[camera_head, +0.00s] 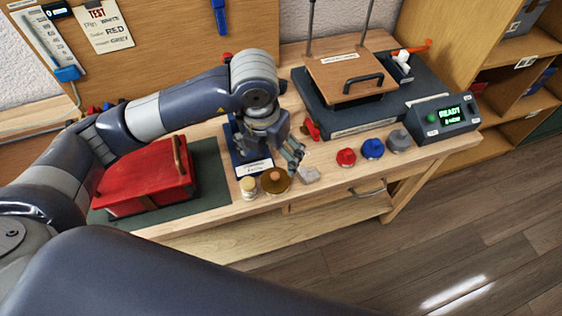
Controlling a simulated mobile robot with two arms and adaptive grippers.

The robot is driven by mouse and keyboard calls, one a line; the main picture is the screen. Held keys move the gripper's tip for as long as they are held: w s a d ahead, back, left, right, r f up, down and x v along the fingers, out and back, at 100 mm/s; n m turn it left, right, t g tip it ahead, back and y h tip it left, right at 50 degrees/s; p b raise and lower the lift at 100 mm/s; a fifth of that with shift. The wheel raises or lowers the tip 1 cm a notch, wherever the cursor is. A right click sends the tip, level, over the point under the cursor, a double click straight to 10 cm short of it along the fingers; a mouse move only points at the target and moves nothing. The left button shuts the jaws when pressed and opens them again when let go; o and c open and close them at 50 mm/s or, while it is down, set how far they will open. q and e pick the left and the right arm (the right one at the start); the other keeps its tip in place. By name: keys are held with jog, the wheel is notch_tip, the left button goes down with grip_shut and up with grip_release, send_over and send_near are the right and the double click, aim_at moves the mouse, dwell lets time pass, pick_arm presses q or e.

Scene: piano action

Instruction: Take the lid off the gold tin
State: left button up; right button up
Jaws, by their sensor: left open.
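The gold tin (275,187) is a small round brown-gold container near the front edge of the workbench. Its top is round with a small lighter spot in the middle; the lid looks to be on it, but the picture is too small to show the seam. My left gripper (296,160) points down just behind and to the right of the tin, its open fingers apart from each other. I cannot tell if a finger touches the tin. Nothing shows between the fingers. My right gripper is out of view.
A small pale jar (248,188) stands left of the tin, and a grey lump (309,175) lies right of it. Red (346,157), blue (373,148) and grey (399,139) knobbed pieces stand farther right. A red box (150,180) sits on a dark mat at left.

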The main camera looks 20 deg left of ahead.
pick_arm(q)
send_over(274, 176)
jog(key=s, duration=0.1)
jog(key=f, duration=0.4)
jog(key=shift+s+a+p, duration=0.1)
jog(key=shift+a+p, duration=0.1)
jog(key=shift+p, duration=0.15)
jog(key=shift+f, duration=0.3)
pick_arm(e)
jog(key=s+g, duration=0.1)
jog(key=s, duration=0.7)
pick_arm(q)
jog(key=f, duration=0.1)
jog(key=f+p, duration=0.1)
jog(key=f, duration=0.1)
jog(key=w+f+p, duration=0.1)
jog(key=shift+d+f, duration=0.2)
jog(key=shift+d, duration=0.05)
jog(key=shift+w+f, duration=0.1)
jog(key=shift+f, duration=0.15)
jog(key=shift+w+f, duration=0.1)
jog(key=shift+c, duration=0.7)
jog(key=c, duration=0.9)
jog(key=shift+c, duration=0.2)
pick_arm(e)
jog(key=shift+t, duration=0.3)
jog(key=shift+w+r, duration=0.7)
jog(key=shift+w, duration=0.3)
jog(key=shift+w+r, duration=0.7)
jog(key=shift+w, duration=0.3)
